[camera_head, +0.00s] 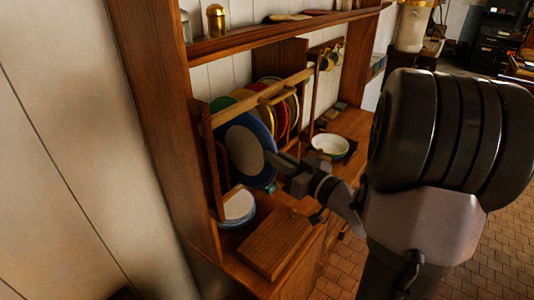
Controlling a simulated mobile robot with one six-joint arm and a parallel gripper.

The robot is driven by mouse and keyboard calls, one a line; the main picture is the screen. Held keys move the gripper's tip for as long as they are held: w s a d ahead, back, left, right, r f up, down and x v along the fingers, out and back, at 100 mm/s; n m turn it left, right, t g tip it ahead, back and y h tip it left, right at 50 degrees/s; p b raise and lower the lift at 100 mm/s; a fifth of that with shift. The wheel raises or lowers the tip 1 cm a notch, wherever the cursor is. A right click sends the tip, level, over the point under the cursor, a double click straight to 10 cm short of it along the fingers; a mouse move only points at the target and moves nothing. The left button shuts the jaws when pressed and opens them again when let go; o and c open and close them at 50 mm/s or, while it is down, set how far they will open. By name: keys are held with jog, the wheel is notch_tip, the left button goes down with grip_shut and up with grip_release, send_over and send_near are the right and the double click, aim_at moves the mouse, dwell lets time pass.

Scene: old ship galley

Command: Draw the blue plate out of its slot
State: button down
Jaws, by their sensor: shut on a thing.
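The blue plate (261,132) stands upright at the near end of the wooden plate rack, its broad face with a pale grey centre turned toward the camera. My gripper (277,162) is at the plate's right edge and shut on it. The fingertips are small and partly hidden against the plate. Behind it, green, yellow and red plates (281,120) stand in the rack. The rack's wooden rail (262,96) runs across in front of the upper part of the plates. The plate's lower edge and slot are hard to make out.
A white bowl (330,144) sits on the counter right of my gripper. A pale blue-rimmed dish (238,207) lies below the rack. A wooden board (275,243) lies at the counter's front. A shelf (270,40) runs above; mugs (332,56) hang at the right.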

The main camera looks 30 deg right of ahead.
jog(key=s+d+p, duration=0.2)
jog(key=s+d, duration=0.2)
jog(key=s, duration=0.8)
jog(key=shift+s+d, duration=0.35)
dwell(0.4)
